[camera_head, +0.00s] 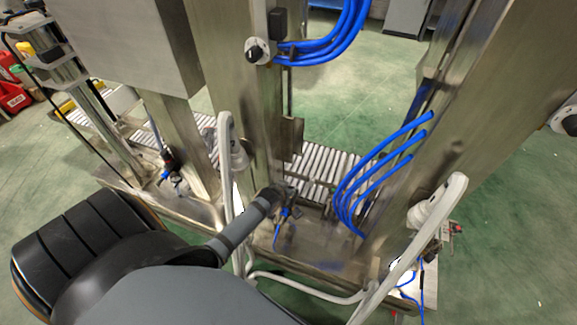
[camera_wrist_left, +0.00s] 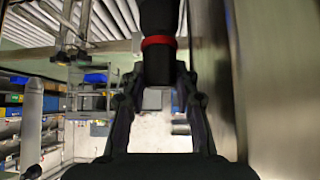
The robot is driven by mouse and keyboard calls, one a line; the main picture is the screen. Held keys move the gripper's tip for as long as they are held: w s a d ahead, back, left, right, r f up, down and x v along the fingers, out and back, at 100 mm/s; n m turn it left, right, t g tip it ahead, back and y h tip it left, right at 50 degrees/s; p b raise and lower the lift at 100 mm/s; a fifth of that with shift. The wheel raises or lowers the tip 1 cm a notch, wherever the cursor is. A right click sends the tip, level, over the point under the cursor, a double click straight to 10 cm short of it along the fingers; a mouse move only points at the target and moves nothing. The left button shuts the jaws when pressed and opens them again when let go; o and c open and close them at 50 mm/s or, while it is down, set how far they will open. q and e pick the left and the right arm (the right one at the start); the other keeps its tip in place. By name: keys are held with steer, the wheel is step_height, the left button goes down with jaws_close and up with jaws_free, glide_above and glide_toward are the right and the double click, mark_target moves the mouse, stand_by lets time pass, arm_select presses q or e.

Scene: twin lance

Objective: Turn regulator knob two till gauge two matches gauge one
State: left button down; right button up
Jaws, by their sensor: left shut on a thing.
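My left gripper (camera_head: 272,196) reaches in from the lower left and ends at the steel post in the middle. In the left wrist view, its two dark fingers (camera_wrist_left: 160,65) are closed on a black knob (camera_wrist_left: 158,18) with a red ring. Which regulator this knob belongs to cannot be told. A round white-and-black fitting (camera_head: 257,50) sits on the middle post, and another round fitting (camera_head: 566,120) shows at the right edge. No gauge needle or reading can be made out. My right gripper is not in view.
Blue hoses (camera_head: 385,165) curve between the posts, and more blue hoses (camera_head: 325,45) hang at the top. White bent pipes (camera_head: 228,165) stand near my left arm. A roller conveyor (camera_head: 322,168) runs behind. The green floor (camera_head: 385,80) is open beyond.

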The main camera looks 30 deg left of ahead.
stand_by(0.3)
arm_select(q)
steer(key=c, duration=1)
jaws_free()
